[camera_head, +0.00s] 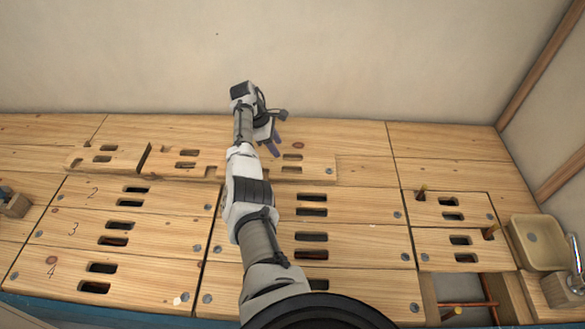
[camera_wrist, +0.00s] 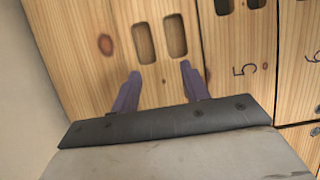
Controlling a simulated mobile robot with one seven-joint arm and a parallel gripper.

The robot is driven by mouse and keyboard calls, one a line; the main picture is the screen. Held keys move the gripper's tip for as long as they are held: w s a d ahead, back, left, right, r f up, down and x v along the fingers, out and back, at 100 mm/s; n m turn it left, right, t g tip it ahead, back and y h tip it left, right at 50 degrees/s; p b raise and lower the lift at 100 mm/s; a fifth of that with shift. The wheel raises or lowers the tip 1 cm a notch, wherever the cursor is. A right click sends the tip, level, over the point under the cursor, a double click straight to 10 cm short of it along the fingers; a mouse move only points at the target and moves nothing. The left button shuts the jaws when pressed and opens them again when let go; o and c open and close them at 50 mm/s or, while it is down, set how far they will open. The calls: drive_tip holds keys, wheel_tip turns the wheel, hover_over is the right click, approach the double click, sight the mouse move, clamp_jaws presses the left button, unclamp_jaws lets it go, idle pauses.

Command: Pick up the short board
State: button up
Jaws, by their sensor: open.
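Loose wooden boards with paired slots lie on the planked deck along the back in the head view. A short board (camera_head: 82,158) lies at the left end, and a longer-looking stretch of board (camera_head: 165,165) runs right from it, partly hidden by my arm. My gripper (camera_head: 272,148) is over the right part of that stretch. Which board is the short one is unclear.
Numbered slotted boards (camera_head: 160,215) cover the deck in front. Smaller slotted boards (camera_head: 435,240) lie at the right, near an open bay with copper pipes (camera_head: 463,305) and a beige sink (camera_head: 540,242). A plain wall (camera_head: 330,60) rises close behind the back row.

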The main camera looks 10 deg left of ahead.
sight(290, 163)
drive_tip(key=b+x, duration=0.1)
drive_tip(key=x, duration=0.2)
drive_tip(key=shift+f, duration=0.25)
drive_tip(key=b+x, duration=0.1)
drive_tip(key=x, duration=0.1)
drive_tip(key=b+x, duration=0.1)
drive_tip(key=x, duration=0.2)
drive_tip(key=shift+d+b, duration=0.3)
drive_tip(key=shift+d, duration=0.2)
drive_tip(key=shift+c, duration=0.4)
clamp_jaws()
